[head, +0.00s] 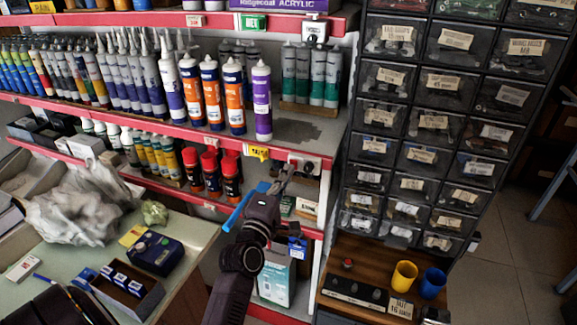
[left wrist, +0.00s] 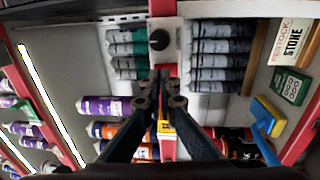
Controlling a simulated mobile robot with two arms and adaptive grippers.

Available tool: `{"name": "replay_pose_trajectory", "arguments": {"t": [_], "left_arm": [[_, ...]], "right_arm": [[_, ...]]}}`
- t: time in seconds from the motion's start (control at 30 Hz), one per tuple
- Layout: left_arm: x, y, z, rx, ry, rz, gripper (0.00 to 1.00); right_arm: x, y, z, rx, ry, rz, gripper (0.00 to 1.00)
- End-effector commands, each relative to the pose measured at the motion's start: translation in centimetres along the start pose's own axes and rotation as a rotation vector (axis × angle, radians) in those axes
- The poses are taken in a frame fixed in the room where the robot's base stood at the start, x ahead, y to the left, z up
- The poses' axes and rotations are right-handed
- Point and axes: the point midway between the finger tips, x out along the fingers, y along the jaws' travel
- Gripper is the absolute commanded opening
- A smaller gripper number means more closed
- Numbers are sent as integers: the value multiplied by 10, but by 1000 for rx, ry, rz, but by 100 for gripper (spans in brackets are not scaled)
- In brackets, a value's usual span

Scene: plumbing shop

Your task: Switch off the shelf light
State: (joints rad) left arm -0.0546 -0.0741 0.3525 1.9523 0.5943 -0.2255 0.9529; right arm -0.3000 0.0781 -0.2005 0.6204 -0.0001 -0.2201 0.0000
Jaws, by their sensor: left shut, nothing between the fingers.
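A pale switch box with a dark knob (head: 303,165) sits on the red front edge of the lower shelf. In the left wrist view the knob (left wrist: 160,40) shows just beyond my fingertips. My left gripper (head: 281,180) is shut and empty, close to this box; I cannot tell whether it touches it. The same gripper shows in the left wrist view (left wrist: 167,78). A similar box with a dark knob (head: 315,30) is on the upper shelf edge. Two bright light strips (left wrist: 50,100) are lit at the left of the wrist view. My right gripper is not visible.
Cartridges (head: 210,92) stand close together on the shelf above the gripper, with red-capped cans (head: 210,172) below. A blue-handled tool (head: 241,207) is beside my wrist. A drawer cabinet (head: 430,120) stands to the right, above a wooden top with two cups (head: 404,276).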

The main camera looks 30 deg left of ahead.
Motion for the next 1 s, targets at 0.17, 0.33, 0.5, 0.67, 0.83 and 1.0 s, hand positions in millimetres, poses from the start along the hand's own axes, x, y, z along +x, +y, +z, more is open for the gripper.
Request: {"name": "replay_pose_trajectory", "arguments": {"t": [0.17, 0.33, 0.5, 0.67, 0.83, 1.0], "left_arm": [[12, 1, 0, 1, 0, 1, 0], [13, 0, 0, 1, 0, 0, 0], [13, 0, 0, 1, 0, 0, 0], [20, 4, 0, 1, 0, 0, 0], [19, 2, 0, 1, 0, 1, 0], [20, 3, 1, 1, -1, 1, 0]], "right_arm": [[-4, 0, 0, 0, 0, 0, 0], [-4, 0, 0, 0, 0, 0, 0], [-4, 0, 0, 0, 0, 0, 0], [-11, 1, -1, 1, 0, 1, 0], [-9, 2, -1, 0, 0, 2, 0], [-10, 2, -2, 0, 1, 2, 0]]}}
